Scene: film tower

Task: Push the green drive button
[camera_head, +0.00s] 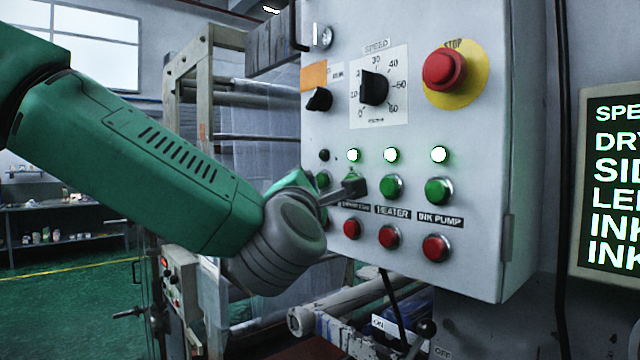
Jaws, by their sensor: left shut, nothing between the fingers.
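A grey control box (480,120) carries a row of green buttons. The leftmost green button (323,178) is partly hidden by my left arm, and its label is covered, so I cannot read which one is the drive button. The second green button (351,172) is mostly hidden behind my left gripper (356,187). The green buttons above the HEATER label (392,187) and the INK PUMP label (438,190) are in clear view. My left gripper is shut and empty, its tip at the second button; I cannot tell whether it touches. My right gripper is out of view.
A red stop button (444,69) on a yellow disc and a black speed knob (374,87) stick out above. Red buttons (436,248) sit below. Three lamps are lit; the leftmost lamp (324,155) is dark. A display board (610,180) stands at the right.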

